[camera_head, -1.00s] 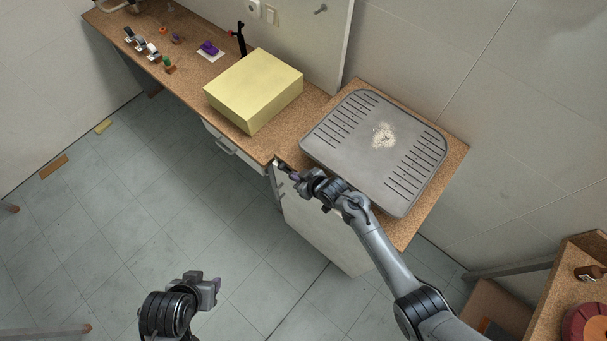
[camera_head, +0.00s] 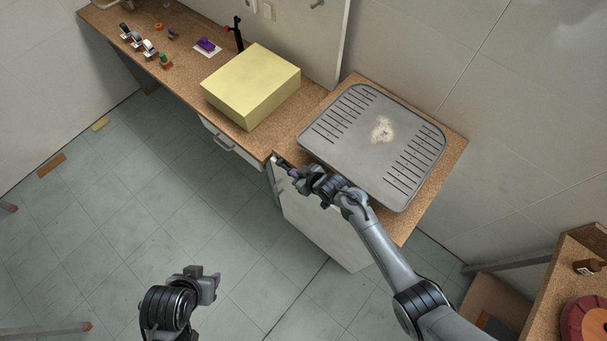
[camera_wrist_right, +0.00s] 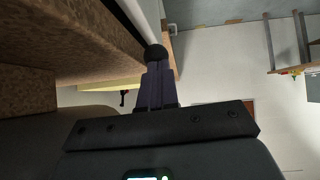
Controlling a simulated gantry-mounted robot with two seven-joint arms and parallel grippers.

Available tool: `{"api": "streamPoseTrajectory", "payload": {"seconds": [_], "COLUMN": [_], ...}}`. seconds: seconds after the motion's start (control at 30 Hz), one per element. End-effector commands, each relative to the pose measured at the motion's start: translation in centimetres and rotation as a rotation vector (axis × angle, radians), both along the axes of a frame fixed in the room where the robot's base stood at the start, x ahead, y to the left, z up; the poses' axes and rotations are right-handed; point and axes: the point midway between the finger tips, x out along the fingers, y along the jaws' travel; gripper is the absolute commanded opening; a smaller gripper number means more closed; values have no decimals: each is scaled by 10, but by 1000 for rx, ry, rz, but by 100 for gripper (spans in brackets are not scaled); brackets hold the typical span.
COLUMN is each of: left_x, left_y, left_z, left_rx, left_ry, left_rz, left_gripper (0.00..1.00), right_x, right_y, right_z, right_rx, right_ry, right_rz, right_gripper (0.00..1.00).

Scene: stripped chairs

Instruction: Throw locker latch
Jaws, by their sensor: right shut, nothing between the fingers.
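The locker (camera_head: 325,232) is the pale cabinet under the worktop that carries the grey tray. A small dark latch part (camera_head: 277,159) seems to sit at its upper left corner, too small to read in the head view. My right gripper (camera_head: 292,173) is shut and empty beside that corner. In the right wrist view its purple fingers (camera_wrist_right: 155,88) are together, and a round black knob (camera_wrist_right: 155,53) shows right at their tips. Whether they touch it I cannot tell. My left gripper (camera_head: 215,283) hangs over the floor at lower left, away from the locker; its finger gap is unclear.
The grey slotted tray (camera_head: 350,120) lies on the worktop just beyond my right gripper. A yellow box (camera_head: 250,86) stands to its left, above a drawer with a handle (camera_head: 223,143).

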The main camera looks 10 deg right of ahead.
Motion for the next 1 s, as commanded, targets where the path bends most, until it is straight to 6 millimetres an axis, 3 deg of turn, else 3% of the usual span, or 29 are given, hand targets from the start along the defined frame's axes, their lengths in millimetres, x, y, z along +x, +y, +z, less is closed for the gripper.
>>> {"api": "streamPoseTrajectory", "payload": {"seconds": [0.37, 0.43, 1.0], "left_x": [0, 1, 0], "left_y": [-2, -3, -2], "left_z": [50, 45, 43], "left_rx": [-10, -14, -7], "left_ry": [-1, -6, 0], "left_rz": [6, 8, 4], "left_gripper": [43, 43, 43], "right_x": [-6, -13, -60], "right_y": [3, -5, -40], "right_z": [46, 45, 98], "right_rx": [0, -1, 1], "right_ry": [1, -2, -1], "right_rz": [1, 1, 0], "right_gripper": [0, 0, 0]}}
